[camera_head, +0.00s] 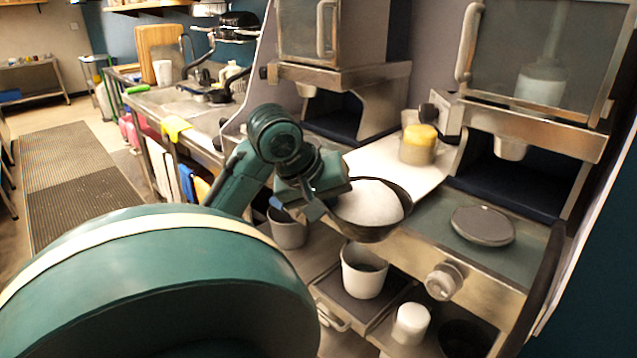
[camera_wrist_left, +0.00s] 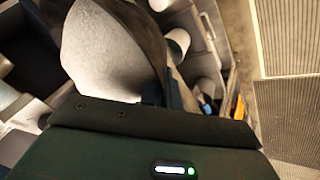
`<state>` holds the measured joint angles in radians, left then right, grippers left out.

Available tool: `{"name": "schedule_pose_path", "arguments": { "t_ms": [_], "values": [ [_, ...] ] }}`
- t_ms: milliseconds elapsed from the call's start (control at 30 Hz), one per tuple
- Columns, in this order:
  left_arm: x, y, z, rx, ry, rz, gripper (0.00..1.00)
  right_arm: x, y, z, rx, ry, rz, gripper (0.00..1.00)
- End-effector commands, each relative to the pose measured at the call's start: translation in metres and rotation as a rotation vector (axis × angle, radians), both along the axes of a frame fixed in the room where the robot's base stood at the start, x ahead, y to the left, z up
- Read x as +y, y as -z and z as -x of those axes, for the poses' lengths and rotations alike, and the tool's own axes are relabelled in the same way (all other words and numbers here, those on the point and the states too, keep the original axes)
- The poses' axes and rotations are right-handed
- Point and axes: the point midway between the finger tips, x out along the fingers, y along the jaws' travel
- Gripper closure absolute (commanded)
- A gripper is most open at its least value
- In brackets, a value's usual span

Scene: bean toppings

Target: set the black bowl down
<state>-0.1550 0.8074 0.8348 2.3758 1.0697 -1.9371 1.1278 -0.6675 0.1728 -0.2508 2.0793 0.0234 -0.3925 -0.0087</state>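The black bowl (camera_head: 372,234), filled with something white (camera_head: 368,203), is held in the air, roughly level, in front of the counter. My left gripper (camera_head: 330,206) is shut on its left rim. In the left wrist view the bowl's dark wall (camera_wrist_left: 148,22) and its pale contents (camera_wrist_left: 100,52) lie just beyond the gripper body, which hides the fingertips. The bowl does not appear to touch the counter. My right gripper is in neither view.
A dark round lid-like disc (camera_head: 483,225) lies on the counter to the right. A white board (camera_head: 372,160) and a yellow-topped container (camera_head: 418,146) are behind the bowl. Below are a white container (camera_head: 363,271), a grey container (camera_head: 288,229) and a white-topped jar (camera_head: 411,322).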

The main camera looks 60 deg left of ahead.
Motion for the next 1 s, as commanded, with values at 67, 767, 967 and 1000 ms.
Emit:
{"name": "schedule_pose_path", "arguments": {
  "t_ms": [67,767,967,1000],
  "values": [
    [-0.02,0.019,-0.002,0.002,0.082,0.006,1.0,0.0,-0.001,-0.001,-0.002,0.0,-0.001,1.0],
    [-0.223,0.208,-0.037,-0.003,0.96,0.002,1.0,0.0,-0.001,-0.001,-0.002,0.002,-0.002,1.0],
    [-0.253,0.237,-0.042,-0.003,1.091,0.001,1.0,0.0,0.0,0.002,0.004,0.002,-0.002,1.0],
    [-0.252,0.234,-0.042,-0.01,1.082,0.002,1.0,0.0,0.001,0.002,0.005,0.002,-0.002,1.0]
  ]
}}
